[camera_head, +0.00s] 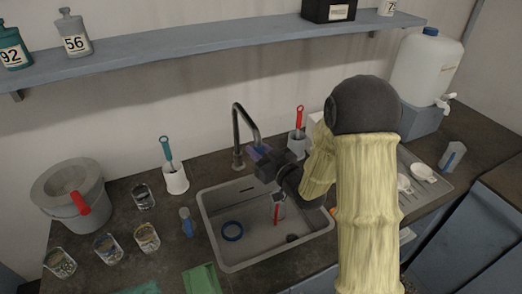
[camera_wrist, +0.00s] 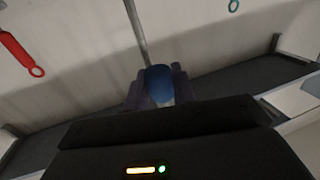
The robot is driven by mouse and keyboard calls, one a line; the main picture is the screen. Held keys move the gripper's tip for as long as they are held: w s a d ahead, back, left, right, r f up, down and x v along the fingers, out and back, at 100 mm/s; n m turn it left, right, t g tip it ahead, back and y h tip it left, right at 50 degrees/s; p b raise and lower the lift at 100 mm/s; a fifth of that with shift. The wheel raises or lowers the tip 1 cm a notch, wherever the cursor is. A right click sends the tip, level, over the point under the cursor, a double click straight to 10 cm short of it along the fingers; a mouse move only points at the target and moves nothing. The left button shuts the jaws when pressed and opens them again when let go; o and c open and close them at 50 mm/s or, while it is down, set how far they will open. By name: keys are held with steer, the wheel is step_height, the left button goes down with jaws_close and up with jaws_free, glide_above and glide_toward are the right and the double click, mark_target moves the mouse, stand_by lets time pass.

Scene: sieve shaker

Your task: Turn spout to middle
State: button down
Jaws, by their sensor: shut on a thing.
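The tap's dark gooseneck spout (camera_head: 237,125) rises behind the sink and bends over to the right at its top. Its free end meets my gripper (camera_head: 259,153). My gripper comes in from the right, above the back part of the sink (camera_head: 208,222). In the wrist view my gripper (camera_wrist: 160,88) is shut around a rounded blue piece (camera_wrist: 158,76), which appears to be the spout's end. The spout's upright pipe (camera_wrist: 137,30) shows beyond it. My fingers hide part of the end.
A cup with a teal-handled brush (camera_head: 175,180) stands left of the tap; a cup with a red-handled brush (camera_head: 297,143) stands to its right. Inside the sink are a blue ring (camera_head: 232,231) and a red-marked item (camera_head: 278,210). A shelf (camera_head: 190,45) crosses above.

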steer(key=c, duration=1.4)
jaws_free()
steer(key=shift+a, duration=0.1)
steer(key=shift+o, duration=1.1)
steer(key=shift+w, duration=0.2)
steer(key=shift+s+a, duration=0.15)
steer(key=shift+s, duration=0.05)
steer(key=shift+s+d+f, duration=0.1)
steer(key=shift+s+d, duration=0.15)
steer(key=shift+d, duration=0.2)
steer(key=b+v, duration=0.5)
steer(key=v, duration=0.3)
steer(key=b, duration=0.3)
steer(key=shift+s+d+f+b, duration=0.1)
steer(key=shift+s+d+b, duration=0.1)
steer(key=shift+b, duration=0.15)
steer(key=b, duration=0.3)
steer(key=shift+s+d, duration=0.2)
steer(key=shift+s, duration=0.15)
